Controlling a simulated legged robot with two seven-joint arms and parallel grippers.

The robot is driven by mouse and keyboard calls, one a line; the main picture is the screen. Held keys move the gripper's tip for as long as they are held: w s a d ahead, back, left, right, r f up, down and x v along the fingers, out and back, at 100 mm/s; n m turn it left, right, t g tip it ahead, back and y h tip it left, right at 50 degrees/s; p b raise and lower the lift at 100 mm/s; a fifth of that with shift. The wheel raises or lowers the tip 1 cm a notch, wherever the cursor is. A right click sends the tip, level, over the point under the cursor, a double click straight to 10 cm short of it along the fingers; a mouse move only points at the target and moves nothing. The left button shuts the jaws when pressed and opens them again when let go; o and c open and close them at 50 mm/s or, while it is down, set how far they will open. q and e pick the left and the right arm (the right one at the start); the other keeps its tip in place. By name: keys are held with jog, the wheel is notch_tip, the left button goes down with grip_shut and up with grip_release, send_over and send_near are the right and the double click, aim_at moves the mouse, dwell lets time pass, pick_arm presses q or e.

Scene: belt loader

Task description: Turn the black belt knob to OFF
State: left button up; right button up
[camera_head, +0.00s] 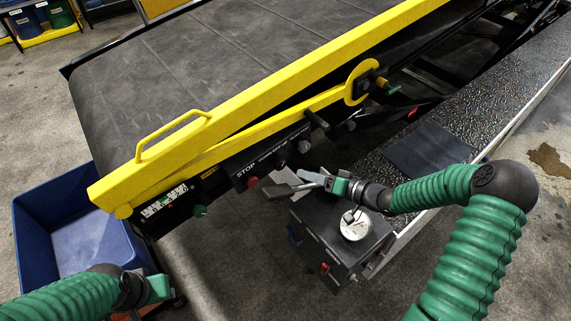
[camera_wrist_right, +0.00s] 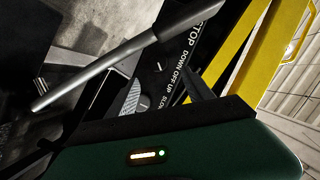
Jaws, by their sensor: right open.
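The black control panel on the belt loader's side carries a red STOP button (camera_head: 252,182) and small knobs. The black belt knob (camera_wrist_right: 158,67) appears in the right wrist view beside the lettering DOWN OFF UP; its small pale mark is too small to read surely. My right gripper (camera_head: 284,184) is open and empty, just in front of the panel near the STOP button. I see no clear contact with the knob, and the gripper partly hides the panel's lower side. My left gripper (camera_head: 158,287) is low at the left, away from the panel; its jaws are unclear.
A yellow rail (camera_head: 260,95) runs above the panel along the dark belt (camera_head: 190,60). A box with a white gauge (camera_head: 355,224) stands below my right gripper. A blue bin (camera_head: 36,225) stands at the left. A second knob (camera_wrist_right: 145,100) sits near SLOW.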

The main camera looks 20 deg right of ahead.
aim_at(283, 165)
jog(key=x, duration=0.3)
jog(key=p+x, duration=0.1)
jog(key=x, duration=0.2)
jog(key=p+x, duration=0.1)
jog(key=x, duration=0.2)
jog(key=shift+w+d+f, duration=0.1)
jog(key=shift+w+d, duration=0.05)
jog(key=shift+w, duration=0.15)
jog(key=shift+w+f, duration=0.25)
jog(key=shift+w, duration=0.15)
jog(key=shift+a, duration=0.45)
jog(key=shift+c, duration=0.7)
jog(key=shift+a, duration=0.15)
jog(key=c, duration=0.5)
pick_arm(q)
jog(key=shift+w+r, duration=0.2)
jog(key=shift+r, duration=0.9)
pick_arm(e)
jog(key=shift+d, duration=0.25)
grip_shut()
